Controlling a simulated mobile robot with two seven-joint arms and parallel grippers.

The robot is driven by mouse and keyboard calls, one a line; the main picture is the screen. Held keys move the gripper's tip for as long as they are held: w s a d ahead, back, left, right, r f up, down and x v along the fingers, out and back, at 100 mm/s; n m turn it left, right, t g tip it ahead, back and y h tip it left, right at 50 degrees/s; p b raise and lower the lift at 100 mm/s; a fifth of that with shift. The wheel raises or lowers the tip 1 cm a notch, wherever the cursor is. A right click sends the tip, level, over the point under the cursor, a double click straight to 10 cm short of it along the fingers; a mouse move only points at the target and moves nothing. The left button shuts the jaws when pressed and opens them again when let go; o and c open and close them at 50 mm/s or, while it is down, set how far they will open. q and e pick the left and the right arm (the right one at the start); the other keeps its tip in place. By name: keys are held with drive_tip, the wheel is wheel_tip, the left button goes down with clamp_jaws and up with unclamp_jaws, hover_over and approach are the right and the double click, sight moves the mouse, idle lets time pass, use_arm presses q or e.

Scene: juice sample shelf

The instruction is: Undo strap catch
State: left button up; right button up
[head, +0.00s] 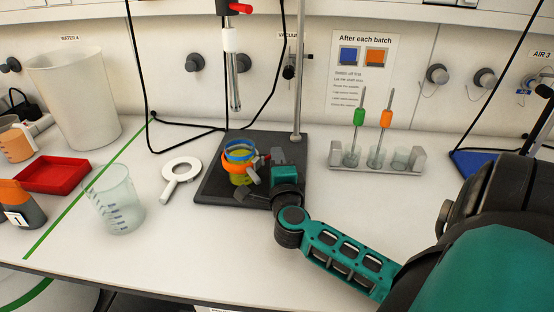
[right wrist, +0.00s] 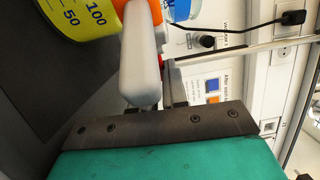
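A beaker of yellow juice (head: 241,180) stands on the dark stand base (head: 215,186); its scale also shows in the right wrist view (right wrist: 82,14). An orange strap (head: 233,168) with a grey lever-like catch (head: 252,174) goes around it, and a blue ring (head: 238,146) sits above. My right gripper (head: 262,184) is low at the right side of the beaker, at the catch. In the right wrist view the pale catch lever (right wrist: 143,55) reaches down to the gripper and hides much of the fingers, so I cannot tell whether they grip it. My left gripper is not in view.
A red tray (head: 52,174) lies farther left. A rack (head: 350,168) with green- and orange-handled tools stands right. The stand's rod (head: 300,80) rises behind my gripper.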

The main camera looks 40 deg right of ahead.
drive_tip(key=o, duration=0.4)
drive_tip(key=shift+a, duration=0.1)
drive_tip(key=v, duration=1.2)
drive_tip(key=shift+s+a+f+b, duration=0.1)
drive_tip(key=shift+s+a+b, duration=0.1)
drive_tip(key=shift+s+b, duration=0.15)
